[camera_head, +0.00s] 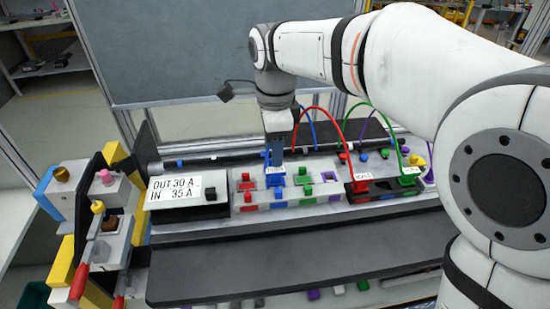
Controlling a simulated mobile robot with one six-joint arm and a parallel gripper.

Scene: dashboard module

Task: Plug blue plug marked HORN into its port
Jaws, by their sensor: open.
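A blue plug (275,170) with a small white label stands at the left-centre of the dashboard module; the label is too small to read. My gripper (276,150) points down directly over this plug, with its jaws open. The fingertips are small and partly merge with the blue plug, so I cannot tell whether they touch it. A blue cable arcs up behind my gripper. The port block (245,198) lies around and below the plug, with red, blue and green pieces on it. I cannot tell how deep the plug sits, and its port is hidden.
A red plug (361,182) and a green plug (408,177), both with arched cables, stand to the right. A display box (175,190) reading "OUT 30 A, IN 35 A" is to the left. Levers and knobs crowd the far left. The dark front shelf (290,268) is clear.

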